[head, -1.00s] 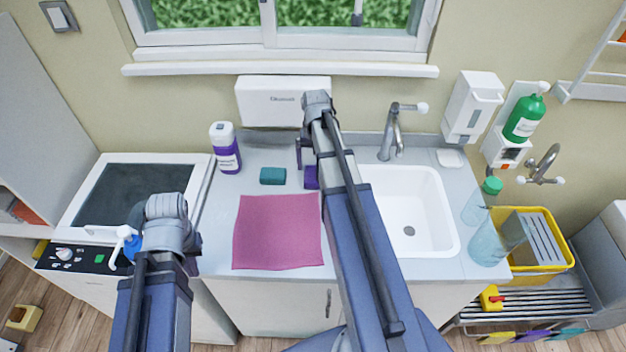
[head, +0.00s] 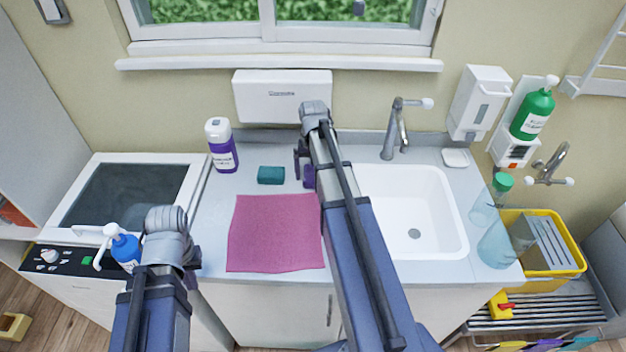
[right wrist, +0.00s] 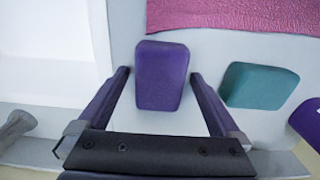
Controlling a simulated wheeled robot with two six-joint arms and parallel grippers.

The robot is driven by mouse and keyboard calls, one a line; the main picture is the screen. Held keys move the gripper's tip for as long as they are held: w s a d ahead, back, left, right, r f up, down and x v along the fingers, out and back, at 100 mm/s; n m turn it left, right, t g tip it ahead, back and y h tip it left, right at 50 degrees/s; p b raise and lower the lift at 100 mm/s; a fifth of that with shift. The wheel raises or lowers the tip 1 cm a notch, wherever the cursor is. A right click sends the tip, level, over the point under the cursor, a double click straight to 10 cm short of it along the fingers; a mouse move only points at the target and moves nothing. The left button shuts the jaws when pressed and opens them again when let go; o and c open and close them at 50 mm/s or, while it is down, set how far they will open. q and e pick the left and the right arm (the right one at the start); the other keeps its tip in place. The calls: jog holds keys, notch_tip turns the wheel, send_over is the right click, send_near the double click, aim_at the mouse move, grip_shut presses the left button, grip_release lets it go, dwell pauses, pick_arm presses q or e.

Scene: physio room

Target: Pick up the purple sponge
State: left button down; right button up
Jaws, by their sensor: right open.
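The purple sponge (right wrist: 162,75) lies on the grey counter. In the right wrist view it sits between the two fingers of my open right gripper (right wrist: 160,82), with a small gap visible on each side. In the head view the purple sponge (head: 309,177) is mostly hidden behind my right arm, and my right gripper (head: 300,168) shows only in part beside it. My left gripper is at the lower left in the head view, where my left arm's wrist shows; its fingers are hidden.
A teal sponge (head: 271,175) lies left of the purple one. A pink cloth (head: 275,233) lies in front of them. The white sink (head: 432,215) and tap (head: 394,130) are to the right.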

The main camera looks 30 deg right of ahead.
aim_at(313, 172)
jog(key=shift+c, duration=0.2)
jog(key=c, duration=1.4)
jog(key=shift+r, duration=0.15)
notch_tip(313, 172, up, 10)
jog(key=p, duration=1)
